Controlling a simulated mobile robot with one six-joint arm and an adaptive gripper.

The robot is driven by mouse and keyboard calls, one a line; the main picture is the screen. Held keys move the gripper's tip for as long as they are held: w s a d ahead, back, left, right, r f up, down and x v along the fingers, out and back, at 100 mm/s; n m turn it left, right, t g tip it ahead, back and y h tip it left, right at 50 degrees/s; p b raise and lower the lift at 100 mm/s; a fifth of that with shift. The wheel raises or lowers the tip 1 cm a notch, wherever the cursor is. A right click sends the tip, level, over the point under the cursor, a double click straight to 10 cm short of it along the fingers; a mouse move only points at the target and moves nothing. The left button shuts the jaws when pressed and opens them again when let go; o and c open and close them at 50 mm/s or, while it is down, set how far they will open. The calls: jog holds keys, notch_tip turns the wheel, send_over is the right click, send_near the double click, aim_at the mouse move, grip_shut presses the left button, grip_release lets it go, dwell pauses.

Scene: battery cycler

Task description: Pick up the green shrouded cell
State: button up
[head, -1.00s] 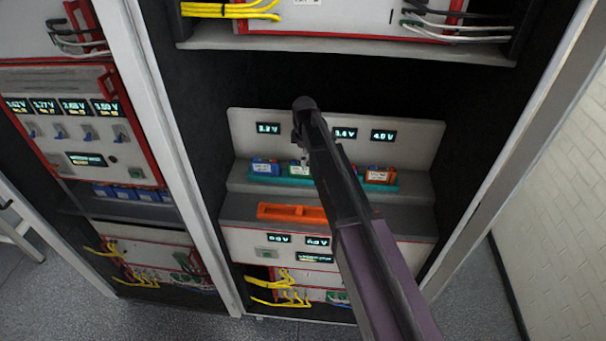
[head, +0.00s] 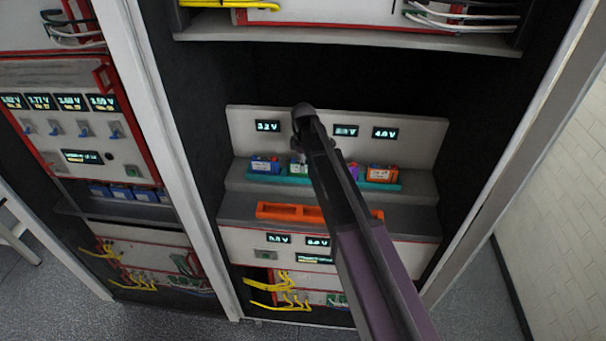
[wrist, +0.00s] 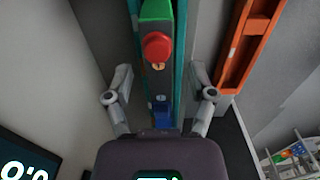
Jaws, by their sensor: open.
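A row of coloured cells sits on a teal tray (head: 380,186) on the cabinet's upper step. The green cell (head: 299,168) is second from the left and partly hidden by my arm. In the wrist view, a green part (wrist: 157,10) shows at the top edge, with a red round cap (wrist: 157,46) in front of it. My gripper (wrist: 160,68) is open and empty, its fingers apart on either side of the row. A blue part (wrist: 160,112) lies between the fingers, close to the palm.
A blue cell (head: 264,164) stands left of the green one; purple (head: 353,170) and orange-red (head: 381,173) cells stand to the right. An empty orange tray (head: 290,211) lies on the lower step. A panel with voltage displays (head: 384,133) rises behind; a shelf (head: 350,42) overhangs above.

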jog(key=shift+f+b, duration=0.55)
jog(key=shift+f, duration=0.3)
grip_shut()
